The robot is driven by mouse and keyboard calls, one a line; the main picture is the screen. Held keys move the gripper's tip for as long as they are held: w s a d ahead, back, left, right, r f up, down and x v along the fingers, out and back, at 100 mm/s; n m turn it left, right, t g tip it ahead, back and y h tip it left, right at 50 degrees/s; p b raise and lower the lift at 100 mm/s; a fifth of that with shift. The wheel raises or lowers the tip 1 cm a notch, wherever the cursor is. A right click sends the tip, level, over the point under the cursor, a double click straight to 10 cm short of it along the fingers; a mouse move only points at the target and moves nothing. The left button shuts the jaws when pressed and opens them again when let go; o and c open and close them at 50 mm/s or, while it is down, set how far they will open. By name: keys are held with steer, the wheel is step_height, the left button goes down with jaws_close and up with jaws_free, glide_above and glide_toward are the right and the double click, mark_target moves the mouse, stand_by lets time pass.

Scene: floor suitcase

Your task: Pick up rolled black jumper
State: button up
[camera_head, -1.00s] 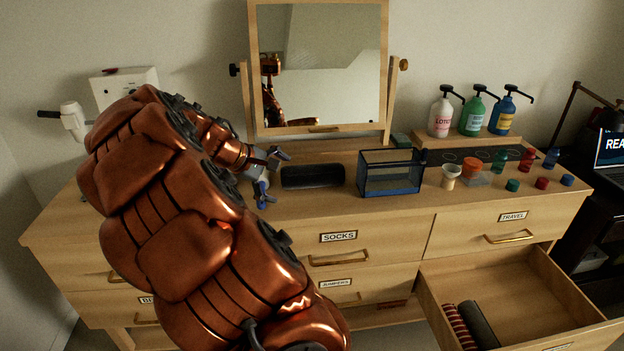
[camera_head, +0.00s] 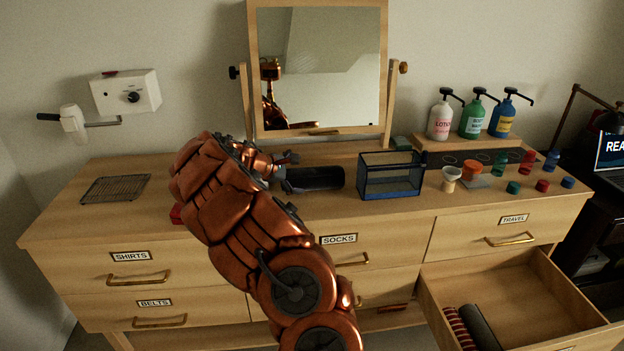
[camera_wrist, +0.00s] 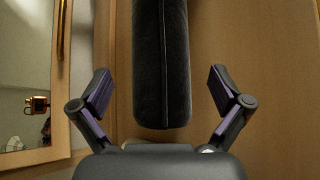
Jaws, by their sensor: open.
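A rolled black jumper (camera_head: 318,178) lies on the dresser top in front of the mirror, just left of the blue mesh bin. My gripper (camera_head: 283,172) is at its left end in the head view, partly hidden by my arm. In the wrist view the black roll (camera_wrist: 161,70) runs lengthwise, its near end between the two open fingers of my gripper (camera_wrist: 161,92). There is a gap on each side and the fingers do not touch it. Another dark roll (camera_head: 480,325) lies in the open drawer beside a red striped roll (camera_head: 461,327).
The blue mesh bin (camera_head: 391,178) stands close to the jumper's right end. The mirror (camera_head: 318,70) stands behind it. Cups and small bottles (camera_head: 500,163) stand further right. The open drawer (camera_head: 520,300) sticks out at lower right. A wire rack (camera_head: 115,189) lies at left.

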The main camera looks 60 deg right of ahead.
mark_target(302, 175)
steer(key=shift+p+x, duration=0.7)
steer(key=shift+x, duration=1.8)
steer(key=shift+w+f, duration=0.15)
steer(key=shift+w, duration=0.05)
steer(key=c, duration=1.3)
